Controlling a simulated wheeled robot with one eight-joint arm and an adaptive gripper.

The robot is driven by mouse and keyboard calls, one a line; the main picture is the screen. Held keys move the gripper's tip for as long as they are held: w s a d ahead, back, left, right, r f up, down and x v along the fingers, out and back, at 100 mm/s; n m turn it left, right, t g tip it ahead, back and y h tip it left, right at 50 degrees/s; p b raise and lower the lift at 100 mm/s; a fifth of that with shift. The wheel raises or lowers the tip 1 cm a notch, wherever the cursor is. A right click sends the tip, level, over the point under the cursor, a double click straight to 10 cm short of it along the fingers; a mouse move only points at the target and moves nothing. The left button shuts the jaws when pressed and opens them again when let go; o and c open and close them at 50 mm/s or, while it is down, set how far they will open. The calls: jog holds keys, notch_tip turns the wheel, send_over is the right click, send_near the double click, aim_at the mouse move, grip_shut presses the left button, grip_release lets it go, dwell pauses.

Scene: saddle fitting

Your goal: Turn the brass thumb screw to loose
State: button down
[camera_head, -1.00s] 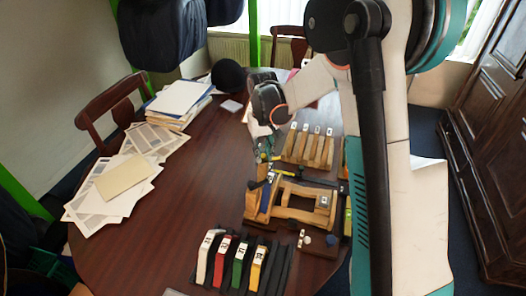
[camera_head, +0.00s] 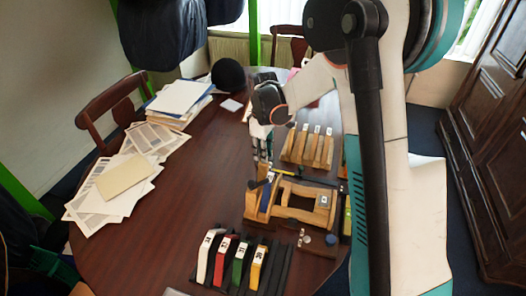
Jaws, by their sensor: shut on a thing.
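The wooden saddle-fitting frame (camera_head: 300,213) lies on the table in the head view. A dark blue piece sits between its wooden blocks at the left, with a black bar beside it. My gripper (camera_head: 262,160) points down at the far left end of this frame, fingers close together. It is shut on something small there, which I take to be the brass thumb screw. The screw itself is hidden by the fingers and too small to make out.
A rack of wooden-handled pieces (camera_head: 308,148) stands just right of my gripper. Coloured pieces on a black stand (camera_head: 238,262) are nearer. A thin yellow tool (camera_head: 282,173) lies by the frame. Papers (camera_head: 125,178) cover the table's left; its middle is bare.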

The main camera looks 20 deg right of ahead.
jog(key=shift+n, duration=0.5)
jog(key=c, duration=1.4)
grip_release()
notch_tip(320, 180, up, 12)
